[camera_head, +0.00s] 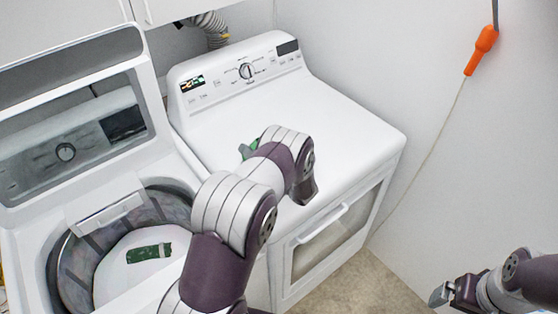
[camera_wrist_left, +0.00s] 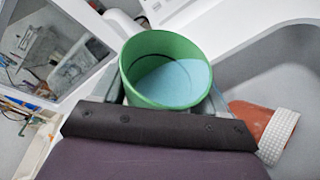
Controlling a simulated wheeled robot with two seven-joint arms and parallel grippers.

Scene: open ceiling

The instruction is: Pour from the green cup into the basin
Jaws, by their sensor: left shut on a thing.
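The green cup (camera_wrist_left: 131,72) shows in the left wrist view with its round mouth toward the camera and light blue contents inside. My left gripper (camera_wrist_left: 168,88) is shut on the cup, with its fingers at either side. In the head view only a small green part of the cup (camera_head: 246,150) shows past my left arm, above the dryer's top. My right gripper (camera_head: 446,294) is at the lower right, away from the machines; its jaw gap is unclear. The open washer's round tub (camera_head: 70,262) is at the lower left.
The washer's lid (camera_head: 75,112) stands open. A green strip (camera_head: 149,253) lies inside the tub. The white dryer (camera_head: 330,113) has a largely clear top. An orange handle (camera_head: 482,50) hangs by the right wall. A reddish-brown object with a white end (camera_wrist_left: 272,130) is beside the gripper.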

